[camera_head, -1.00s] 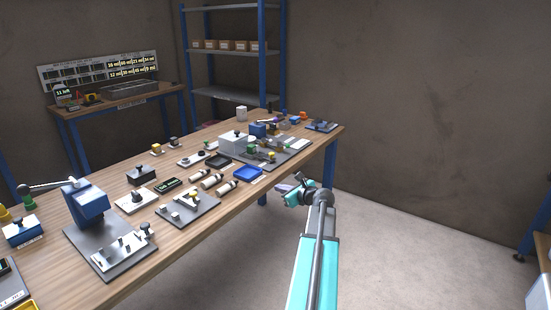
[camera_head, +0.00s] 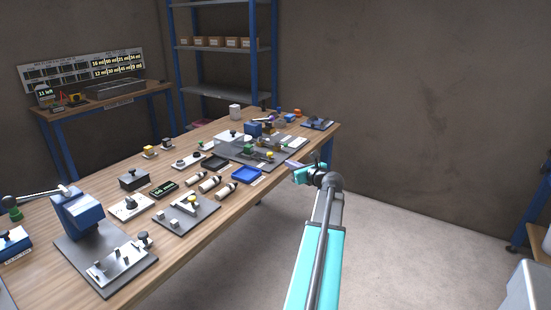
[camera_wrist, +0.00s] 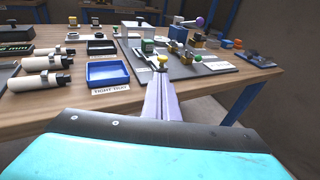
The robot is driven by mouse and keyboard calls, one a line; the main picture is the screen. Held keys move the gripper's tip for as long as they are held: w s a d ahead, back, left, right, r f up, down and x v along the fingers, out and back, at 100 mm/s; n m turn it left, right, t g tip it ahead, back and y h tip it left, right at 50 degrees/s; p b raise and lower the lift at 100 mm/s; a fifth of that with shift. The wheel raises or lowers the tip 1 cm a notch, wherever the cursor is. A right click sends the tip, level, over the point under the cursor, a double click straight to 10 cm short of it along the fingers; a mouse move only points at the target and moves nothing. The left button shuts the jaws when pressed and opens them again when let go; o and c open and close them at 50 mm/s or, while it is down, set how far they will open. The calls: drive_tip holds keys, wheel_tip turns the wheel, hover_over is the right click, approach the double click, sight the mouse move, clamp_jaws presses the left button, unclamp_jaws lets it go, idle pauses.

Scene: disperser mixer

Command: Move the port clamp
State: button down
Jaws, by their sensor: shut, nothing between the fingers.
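I cannot tell for certain which part is the port clamp. A grey plate (camera_head: 232,152) at the far end of the workbench bears small fittings with green, yellow and dark knobs. It also shows in the wrist view (camera_wrist: 196,70). A yellow knob (camera_wrist: 162,60) on this plate appears just beyond my fingertips in the wrist view. My gripper (camera_head: 290,164) is off the bench's right edge, near the plate. Its lilac fingers (camera_wrist: 160,76) are together and empty, pointing at the plate. I cannot tell the gap between the fingertips and the knob.
A blue tray (camera_head: 247,175), labelled in the wrist view (camera_wrist: 107,74), lies left of my gripper. Several pale bottles (camera_head: 210,184) lie beside it. A blue lever press (camera_head: 80,214) stands at the near left. The floor right of the bench (camera_head: 400,235) is clear.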

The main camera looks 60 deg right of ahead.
drive_tip(key=shift+s+d, duration=0.1)
drive_tip(key=shift+s, duration=0.05)
drive_tip(key=p, duration=0.2)
approach(271, 155)
drive_tip(key=shift+x, duration=3.2)
drive_tip(key=shift+d, duration=0.15)
drive_tip(key=shift+d+r, duration=0.1)
